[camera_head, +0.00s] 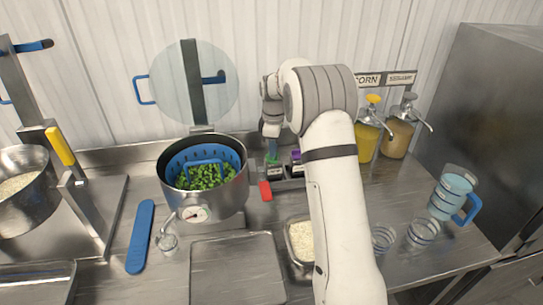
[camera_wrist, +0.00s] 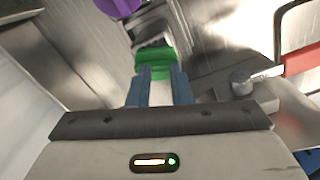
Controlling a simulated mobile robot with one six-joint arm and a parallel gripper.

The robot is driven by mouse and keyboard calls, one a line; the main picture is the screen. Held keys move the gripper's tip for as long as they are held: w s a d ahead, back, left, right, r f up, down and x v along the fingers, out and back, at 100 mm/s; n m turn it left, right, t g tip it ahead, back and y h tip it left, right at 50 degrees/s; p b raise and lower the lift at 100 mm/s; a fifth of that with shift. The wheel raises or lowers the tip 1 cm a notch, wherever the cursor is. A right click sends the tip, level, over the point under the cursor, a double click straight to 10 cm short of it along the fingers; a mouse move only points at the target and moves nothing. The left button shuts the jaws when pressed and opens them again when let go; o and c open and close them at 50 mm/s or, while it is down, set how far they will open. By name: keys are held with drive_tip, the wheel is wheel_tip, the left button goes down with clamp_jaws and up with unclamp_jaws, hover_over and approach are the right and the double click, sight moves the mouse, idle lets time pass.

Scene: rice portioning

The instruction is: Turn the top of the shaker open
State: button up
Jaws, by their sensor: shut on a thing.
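A shaker with a green top (camera_wrist: 153,62) is directly at the tips of my gripper (camera_wrist: 160,78) in the wrist view. The blue fingers are shut on the green top, and the shaker's body below is mostly hidden. In the head view the green top (camera_head: 272,159) shows small beneath my gripper (camera_head: 271,150), beside the large pot. A second shaker with a purple top (camera_head: 295,155) stands just to its right; its purple top (camera_wrist: 119,5) is cut off at the wrist view's upper edge. I cannot tell how far the green top is turned.
A pot (camera_head: 220,202) with a blue basket of peas stands close on the left. A red handle (camera_head: 265,191) lies in front of the shakers. A rice pan (camera_head: 291,240) is nearer. Yellow and brown pump dispensers (camera_head: 366,141) stand at the back right.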

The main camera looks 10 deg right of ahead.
drive_tip(key=shift+s+d+f, duration=0.1)
drive_tip(key=shift+f, duration=0.5)
drive_tip(key=n, duration=0.5)
drive_tip(key=shift+c, duration=0.7)
drive_tip(key=o, duration=0.5)
drive_tip(key=shift+o, duration=0.5)
drive_tip(key=shift+f, duration=0.1)
drive_tip(key=r+p, duration=0.1)
drive_tip(key=r, duration=0.1)
drive_tip(key=r+p, duration=0.2)
drive_tip(key=r, duration=0.1)
drive_tip(key=r+p, duration=0.2)
drive_tip(key=shift+w+r, duration=0.35)
drive_tip(key=shift+w, duration=0.05)
drive_tip(key=shift+r, duration=0.4)
drive_tip(key=shift+s, duration=0.1)
